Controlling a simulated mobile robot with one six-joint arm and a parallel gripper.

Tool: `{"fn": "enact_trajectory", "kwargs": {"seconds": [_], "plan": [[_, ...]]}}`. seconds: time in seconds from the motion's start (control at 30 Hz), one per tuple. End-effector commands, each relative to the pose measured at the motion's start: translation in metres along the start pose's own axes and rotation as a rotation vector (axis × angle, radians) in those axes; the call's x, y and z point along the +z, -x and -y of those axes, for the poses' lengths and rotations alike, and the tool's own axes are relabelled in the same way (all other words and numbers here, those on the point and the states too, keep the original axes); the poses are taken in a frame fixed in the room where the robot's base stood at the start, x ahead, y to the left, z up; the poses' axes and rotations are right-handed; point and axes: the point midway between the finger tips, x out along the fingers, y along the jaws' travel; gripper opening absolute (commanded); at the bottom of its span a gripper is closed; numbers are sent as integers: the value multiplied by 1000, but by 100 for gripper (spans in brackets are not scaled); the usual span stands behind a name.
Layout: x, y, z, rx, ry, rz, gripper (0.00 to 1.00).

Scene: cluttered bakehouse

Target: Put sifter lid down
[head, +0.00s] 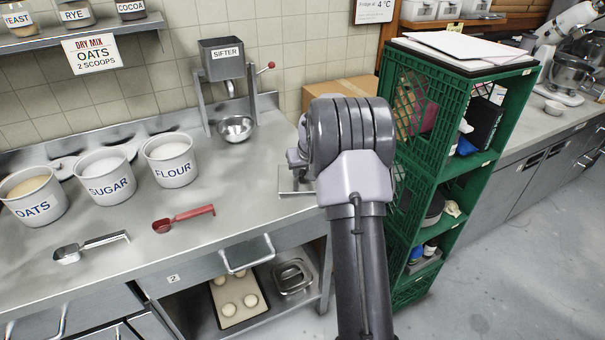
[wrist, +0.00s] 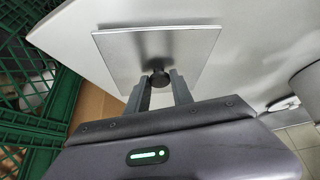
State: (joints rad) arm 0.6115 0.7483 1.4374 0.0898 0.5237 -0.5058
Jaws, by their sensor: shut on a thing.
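The sifter lid is a square, flat metal plate with a dark round knob, filling the upper middle of the wrist view (wrist: 190,45). My gripper (wrist: 160,84) is shut on the knob. In the head view, part of the lid (head: 290,186) shows at the counter's right end, left of my arm, which hides the rest. I cannot tell whether the lid touches the steel counter (head: 235,205) or is just above it. The sifter (head: 222,62), a grey hopper on a stand, stands at the back of the counter with a metal bowl (head: 236,129) under it.
Tubs of oats (head: 35,198), sugar (head: 106,178) and flour (head: 171,162) stand on the left. A red scoop (head: 184,219) and a metal scoop (head: 90,247) lie in front. Green crates (head: 437,85) rise close on the right, with a cardboard box (head: 340,90) behind.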

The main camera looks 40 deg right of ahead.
Motion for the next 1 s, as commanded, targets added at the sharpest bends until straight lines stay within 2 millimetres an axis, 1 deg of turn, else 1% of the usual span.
{"fn": "enact_trajectory", "kwargs": {"seconds": [0.1, 0.23, 0.27, 0.3, 0.37, 0.63, 0.73, 0.77, 0.87, 0.9, 1.0], "plan": [[-1, 2, 0, 0, 0, -1, 0], [1, -2, 0, 0, 0, -1, 0], [1, -2, 0, 0, 0, 0, 30], [1, -1, 0, 0, 0, 0, 38], [1, -1, 0, 0, 0, -1, 49], [0, 0, 0, 0, 0, -1, 49], [-3, 8, 0, 0, 0, -2, 49], [-4, 14, 0, 0, 0, -3, 49], [-4, 41, 0, 1, 0, -3, 49], [-4, 54, 0, 1, -1, -4, 49], [-4, 82, 0, 1, -2, -3, 49]]}}
